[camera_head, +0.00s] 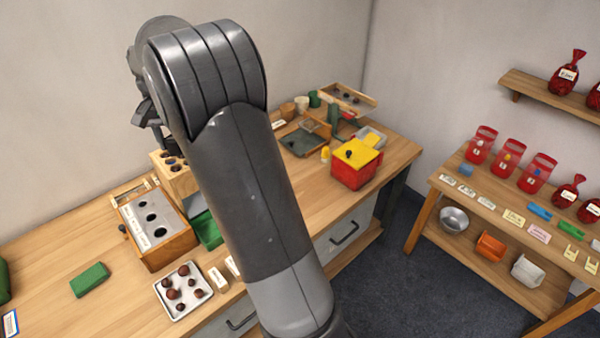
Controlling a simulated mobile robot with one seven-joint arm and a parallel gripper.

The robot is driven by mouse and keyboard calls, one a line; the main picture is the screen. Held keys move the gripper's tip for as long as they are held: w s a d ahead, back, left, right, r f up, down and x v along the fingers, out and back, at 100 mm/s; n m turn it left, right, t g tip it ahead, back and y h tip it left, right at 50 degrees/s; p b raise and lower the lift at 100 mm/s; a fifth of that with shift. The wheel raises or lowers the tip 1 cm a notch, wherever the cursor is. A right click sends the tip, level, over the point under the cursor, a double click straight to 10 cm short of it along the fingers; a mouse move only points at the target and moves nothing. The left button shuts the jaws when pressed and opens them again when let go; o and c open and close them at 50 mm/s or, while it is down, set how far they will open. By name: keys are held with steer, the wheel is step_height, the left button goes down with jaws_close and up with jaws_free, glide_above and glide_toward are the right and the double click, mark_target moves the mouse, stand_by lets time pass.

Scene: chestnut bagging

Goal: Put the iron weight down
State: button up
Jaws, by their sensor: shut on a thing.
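My gripper (158,138) shows only in part, behind my large grey arm at the upper left. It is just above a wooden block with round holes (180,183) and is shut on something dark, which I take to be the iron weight. The weight's outline cannot be made out against the dark fingers. Dark round shapes show in the holes of the block. I cannot tell whether the held thing touches the block.
A box with a holed pale top (168,218) and a tray of chestnuts (184,290) stand on the workbench (60,268). A red box with a yellow top (355,175) stands further right. A shelf table (480,190) holds red bags.

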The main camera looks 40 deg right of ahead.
steer(key=d+m, duration=0.6)
steer(key=d, duration=1.7)
steer(key=s+d+f+m, duration=0.1)
steer(key=s+d+m, duration=0.2)
steer(key=d, duration=0.7)
steer(key=s+d+m, duration=0.2)
steer(key=s+d, duration=0.2)
steer(key=d, duration=0.6)
steer(key=f, duration=2.8)
steer(key=shift+d+f, duration=0.2)
steer(key=shift+f, duration=0.2)
steer(key=shift+f, duration=0.1)
steer(key=o, duration=1.4)
steer(key=shift+c, duration=0.2)
